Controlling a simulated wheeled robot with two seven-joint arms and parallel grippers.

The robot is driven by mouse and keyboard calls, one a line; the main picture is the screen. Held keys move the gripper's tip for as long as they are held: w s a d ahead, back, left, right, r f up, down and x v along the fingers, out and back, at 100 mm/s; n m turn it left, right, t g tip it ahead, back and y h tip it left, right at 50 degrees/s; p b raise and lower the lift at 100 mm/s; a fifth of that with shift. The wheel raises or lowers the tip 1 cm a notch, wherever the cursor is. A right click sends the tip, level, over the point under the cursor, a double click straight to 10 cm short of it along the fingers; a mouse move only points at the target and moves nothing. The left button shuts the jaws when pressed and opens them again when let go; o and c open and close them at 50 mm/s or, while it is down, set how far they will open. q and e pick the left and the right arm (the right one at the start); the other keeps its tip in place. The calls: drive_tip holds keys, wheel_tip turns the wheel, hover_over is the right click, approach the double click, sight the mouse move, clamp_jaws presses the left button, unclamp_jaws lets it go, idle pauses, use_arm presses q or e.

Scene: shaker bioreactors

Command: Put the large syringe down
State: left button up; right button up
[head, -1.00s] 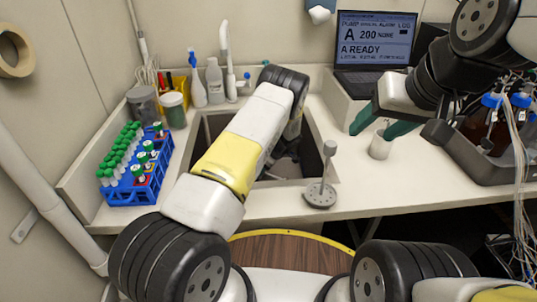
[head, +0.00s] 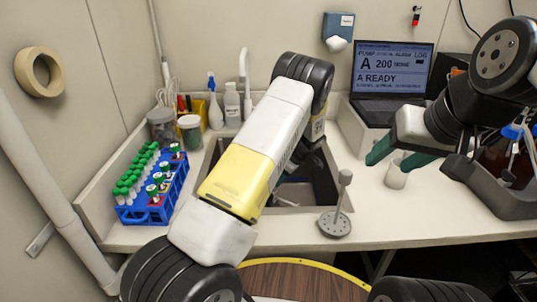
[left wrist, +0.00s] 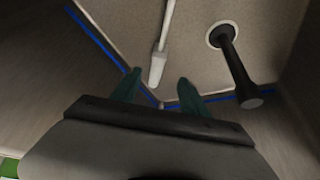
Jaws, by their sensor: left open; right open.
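I cannot pick out the large syringe for certain in either view. My left gripper (head: 290,181) reaches down into the sink, mostly hidden behind my own forearm. In the left wrist view its two teal fingers (left wrist: 159,88) are apart with nothing visibly clamped between them. A pale rod with a wider end (left wrist: 159,65) shows just beyond the fingertips; I cannot tell what it is. My right gripper (head: 398,157) is open above the counter, its teal fingers near a small white cup (head: 396,174).
A blue rack (head: 153,193) of green-capped tubes stands left of the sink (head: 207,160). Jars and bottles (head: 190,130) stand behind it. A metal stand with a round base (head: 334,224) is at the sink's right front. A laptop (head: 390,80) is behind. The front counter is partly clear.

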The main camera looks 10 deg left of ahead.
use_arm(q)
drive_tip(key=s+a+r+m+h, duration=0.1)
drive_tip(key=s+a+r+m, duration=0.1)
drive_tip(key=s+r, duration=0.5)
drive_tip(key=s+a+r+m+t+h, duration=0.1)
drive_tip(key=s+r+h, duration=0.1)
drive_tip(key=r, duration=1)
drive_tip(key=s+a+r+m+h, duration=0.1)
drive_tip(key=s+a+r+m, duration=0.1)
drive_tip(key=s+r, duration=0.5)
drive_tip(key=s+r+m+t+h, duration=0.1)
drive_tip(key=s+r+m, duration=0.3)
drive_tip(key=s, duration=0.6)
drive_tip(key=s+r+m+t+h, duration=0.1)
drive_tip(key=s+r+m+t, duration=0.1)
drive_tip(key=s+r+m, duration=0.2)
drive_tip(key=s+r, duration=0.3)
drive_tip(key=s, duration=0.4)
drive_tip(key=shift+r+h, duration=0.2)
drive_tip(key=shift+h, duration=0.1)
